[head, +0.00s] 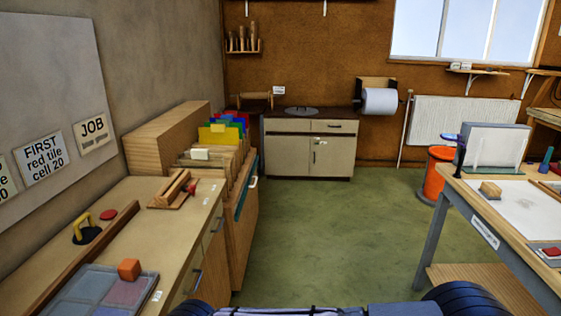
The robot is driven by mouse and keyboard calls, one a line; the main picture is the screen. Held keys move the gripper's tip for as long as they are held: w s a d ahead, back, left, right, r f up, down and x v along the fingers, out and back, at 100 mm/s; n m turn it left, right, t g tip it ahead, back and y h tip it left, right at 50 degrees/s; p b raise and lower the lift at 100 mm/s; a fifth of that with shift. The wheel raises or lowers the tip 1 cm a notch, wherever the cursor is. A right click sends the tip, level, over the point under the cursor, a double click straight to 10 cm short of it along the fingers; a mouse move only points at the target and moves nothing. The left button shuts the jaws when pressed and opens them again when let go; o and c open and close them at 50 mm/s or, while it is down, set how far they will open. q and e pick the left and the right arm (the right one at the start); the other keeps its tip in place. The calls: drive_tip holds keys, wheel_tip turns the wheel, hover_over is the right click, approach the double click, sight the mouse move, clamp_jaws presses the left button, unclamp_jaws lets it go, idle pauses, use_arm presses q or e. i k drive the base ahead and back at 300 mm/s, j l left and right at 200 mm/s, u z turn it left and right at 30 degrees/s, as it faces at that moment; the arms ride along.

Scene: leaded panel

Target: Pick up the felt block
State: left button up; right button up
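A small tan block with a darker base (490,190) sits on the white sheet (525,207) on the right-hand workbench; it may be the felt block, but its material is too small to tell. An orange block (129,269) sits at the edge of the grey compartment tray (75,303) on the left-hand counter. Neither block has a gripper near it. Only dark blue parts of my own body show at the bottom edge; both grippers are out of view.
The left counter (130,205) also holds a yellow-handled tool (84,230), a red disc (108,214) and a wooden rack (173,190). An orange bin (437,175) stands by the radiator (460,125). The green floor (330,235) between counter and workbench is clear.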

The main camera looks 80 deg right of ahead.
sight(490, 191)
drive_tip(key=z, duration=4.05)
drive_tip(key=i+j+z, duration=0.2)
drive_tip(key=i+j, duration=0.65)
drive_tip(key=i, duration=0.35)
drive_tip(key=i+j+z, duration=0.25)
drive_tip(key=i+j, duration=0.75)
drive_tip(key=i, duration=0.15)
drive_tip(key=i+j+z, duration=0.2)
drive_tip(key=i+j, duration=0.85)
drive_tip(key=j, duration=0.2)
